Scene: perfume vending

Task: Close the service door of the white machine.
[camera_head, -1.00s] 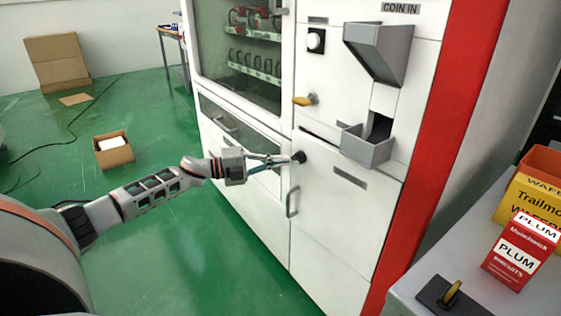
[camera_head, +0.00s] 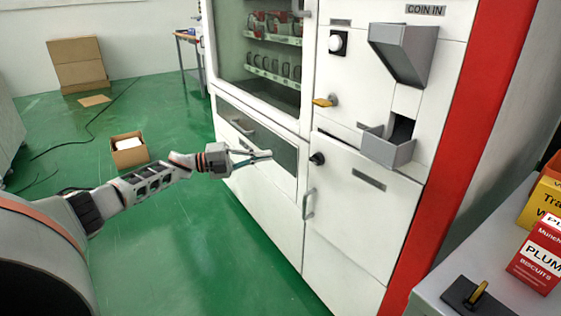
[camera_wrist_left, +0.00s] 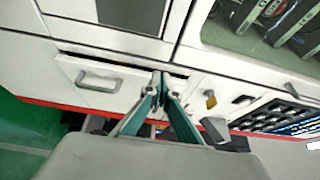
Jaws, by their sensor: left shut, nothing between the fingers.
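The white machine (camera_head: 262,101) stands in the middle of the head view. Its lower right service door (camera_head: 355,215) has a vertical grey handle (camera_head: 308,204) on its left side and a black knob (camera_head: 317,159) at its upper left corner. A dark gap shows along the door's top edge, so it looks slightly ajar. The handle also shows in the left wrist view (camera_wrist_left: 98,84). My left gripper (camera_head: 268,155) is shut and empty. It appears left of the knob, in front of the lower left panel; I cannot tell whether it touches. My right gripper is out of view.
A coin tray (camera_head: 388,148) and a yellow lever (camera_head: 325,101) stick out above the door. A grey table (camera_head: 440,285) with a red biscuit box (camera_head: 540,258) stands at right. A small open carton (camera_head: 129,152) sits on the green floor, which is mostly clear at left.

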